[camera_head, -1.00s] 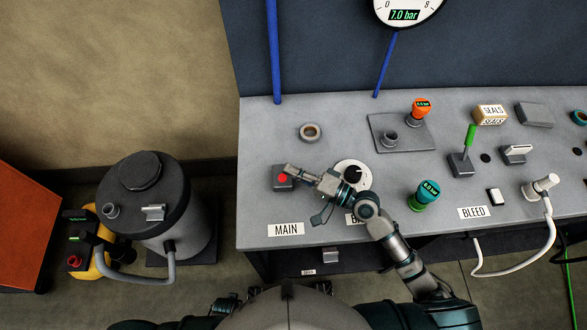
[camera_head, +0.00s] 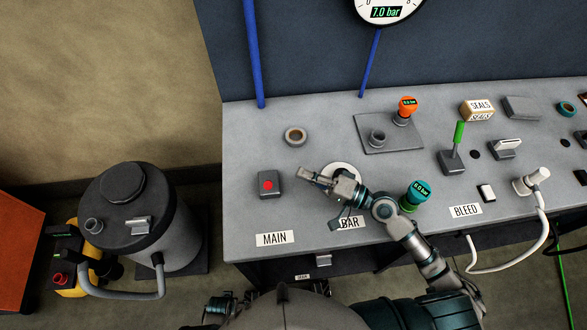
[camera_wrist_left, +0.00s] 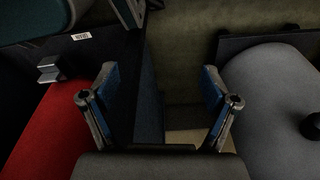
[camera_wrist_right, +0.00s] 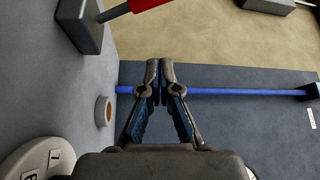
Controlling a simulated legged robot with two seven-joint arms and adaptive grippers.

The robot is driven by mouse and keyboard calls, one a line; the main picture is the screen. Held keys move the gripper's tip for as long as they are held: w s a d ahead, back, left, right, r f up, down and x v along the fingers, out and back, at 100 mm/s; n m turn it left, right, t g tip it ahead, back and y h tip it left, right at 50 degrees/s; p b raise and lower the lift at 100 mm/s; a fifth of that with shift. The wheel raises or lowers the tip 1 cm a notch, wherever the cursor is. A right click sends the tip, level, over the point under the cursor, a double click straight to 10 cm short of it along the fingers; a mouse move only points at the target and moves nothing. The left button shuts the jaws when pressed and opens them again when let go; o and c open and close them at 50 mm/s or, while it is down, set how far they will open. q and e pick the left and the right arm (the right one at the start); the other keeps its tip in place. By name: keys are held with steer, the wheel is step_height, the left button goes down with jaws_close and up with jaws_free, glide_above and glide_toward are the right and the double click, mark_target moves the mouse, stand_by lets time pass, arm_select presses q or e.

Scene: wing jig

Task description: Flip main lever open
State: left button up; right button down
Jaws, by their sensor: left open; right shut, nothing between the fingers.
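The main lever (camera_head: 268,185) is a grey block with a red handle above the MAIN label (camera_head: 275,239). In the head view the handle shows end-on as a red dot. In the right wrist view its red handle (camera_wrist_right: 150,5) juts out from the grey block (camera_wrist_right: 80,25) at the top left. My right gripper (camera_head: 306,174) is shut and empty, just right of the lever and apart from it; its closed fingertips show in the right wrist view (camera_wrist_right: 160,72). My left gripper (camera_wrist_left: 155,90) is open and empty, low beside the bench.
A round BAR dial (camera_head: 343,172) lies partly under my right gripper. A ring (camera_head: 295,136) stands behind the lever. A green lever (camera_head: 457,140) and a teal-topped gauge (camera_head: 416,193) stand to the right. A dark tank (camera_head: 135,205) stands on the floor at left.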

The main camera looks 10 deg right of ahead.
arm_select(q)
steer(key=shift+w+d+r+b, duration=0.1)
steer(key=shift+w+r, duration=0.1)
steer(key=shift+r, duration=0.2)
steer(key=shift+w+r+b, duration=0.1)
steer(key=shift+w+r, duration=0.15)
steer(key=shift+r, duration=0.2)
steer(key=shift+w+d+r+b, duration=0.1)
steer(key=shift+w+r, duration=0.1)
steer(key=shift+r, duration=0.2)
arm_select(e)
steer(key=shift+v, duration=1.15)
steer(key=shift+f, duration=0.15)
